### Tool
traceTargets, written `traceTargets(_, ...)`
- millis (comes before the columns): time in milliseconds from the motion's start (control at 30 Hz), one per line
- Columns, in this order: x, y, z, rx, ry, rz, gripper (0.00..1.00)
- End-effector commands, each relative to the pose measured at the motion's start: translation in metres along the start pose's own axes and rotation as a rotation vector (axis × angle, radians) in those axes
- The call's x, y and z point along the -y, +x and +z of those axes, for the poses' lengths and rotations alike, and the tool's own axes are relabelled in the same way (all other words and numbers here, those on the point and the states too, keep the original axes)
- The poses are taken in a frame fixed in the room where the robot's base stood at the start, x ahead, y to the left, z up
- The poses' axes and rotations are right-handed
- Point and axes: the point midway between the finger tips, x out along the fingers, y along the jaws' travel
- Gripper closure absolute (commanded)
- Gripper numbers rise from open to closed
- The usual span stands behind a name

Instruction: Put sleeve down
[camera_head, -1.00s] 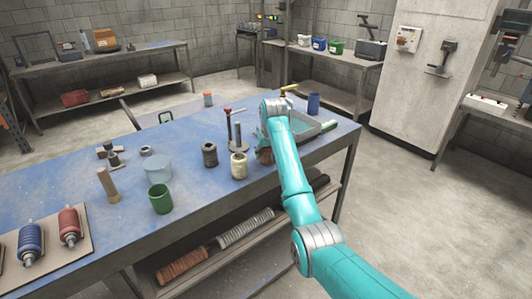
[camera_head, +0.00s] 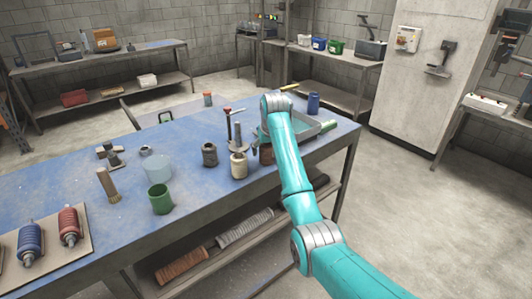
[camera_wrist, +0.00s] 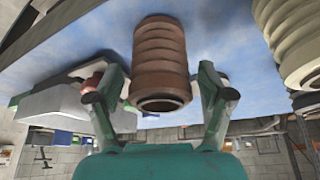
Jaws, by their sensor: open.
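A brown ribbed sleeve (camera_wrist: 160,55) stands between the two teal fingers of my gripper (camera_wrist: 160,98) in the wrist view, its hollow end towards the camera. The fingers are spread, with a gap visible beside the sleeve on each side. The sleeve's other end is against the blue tabletop, which fills the top of this view. In the head view only a small brown part of the sleeve (camera_head: 266,154) shows beside my teal arm. My arm hides the gripper there.
A cream ribbed sleeve (camera_head: 238,166) stands close left of the brown one; a dark one (camera_head: 209,155) is further left. The left-front blue tabletop (camera_head: 110,225) has free room.

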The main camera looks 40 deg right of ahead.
Motion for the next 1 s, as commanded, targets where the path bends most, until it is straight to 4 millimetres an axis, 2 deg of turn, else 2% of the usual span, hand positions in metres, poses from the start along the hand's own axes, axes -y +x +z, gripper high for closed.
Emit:
traceTargets(300,0.0,-0.065,-0.001,-0.005,0.0,0.0,0.2)
traceTargets(500,0.0,-0.091,-0.001,-0.003,0.0,0.0,0.2)
traceTargets(700,0.0,-0.101,0.0,-0.002,0.0,0.0,0.2)
traceTargets(1000,0.0,-0.102,0.0,-0.001,0.0,0.0,0.2)
